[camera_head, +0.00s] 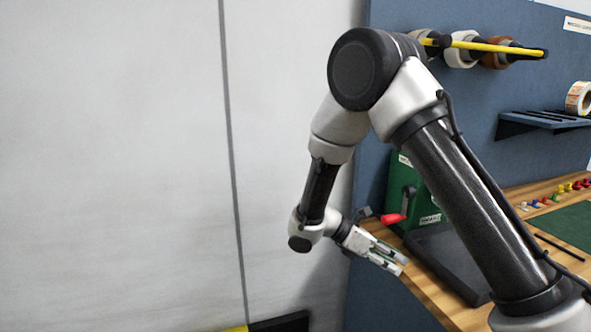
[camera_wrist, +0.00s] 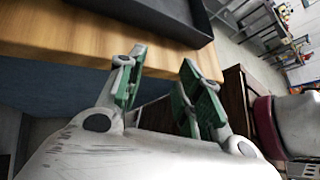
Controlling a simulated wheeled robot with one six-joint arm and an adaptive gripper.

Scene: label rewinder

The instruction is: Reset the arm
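My gripper (camera_head: 402,266) hangs beside the left edge of the wooden workbench (camera_head: 440,300) in the head view, at the end of my folded arm. In the wrist view my gripper (camera_wrist: 160,85) shows two fingers with green pads, spread apart with nothing between them. The bench edge (camera_wrist: 60,45) lies just beyond the fingertips. The green machine (camera_head: 403,180) with a red-handled crank (camera_head: 393,218) stands on the bench, partly hidden behind my arm.
A black tray (camera_head: 445,262) sits on the bench near my gripper, and it also shows in the wrist view (camera_wrist: 165,18). A blue panel holds rolls on a yellow rod (camera_head: 490,46) and a shelf (camera_head: 545,121). Small coloured pieces (camera_head: 560,190) stand at the right. Open space lies left of the bench.

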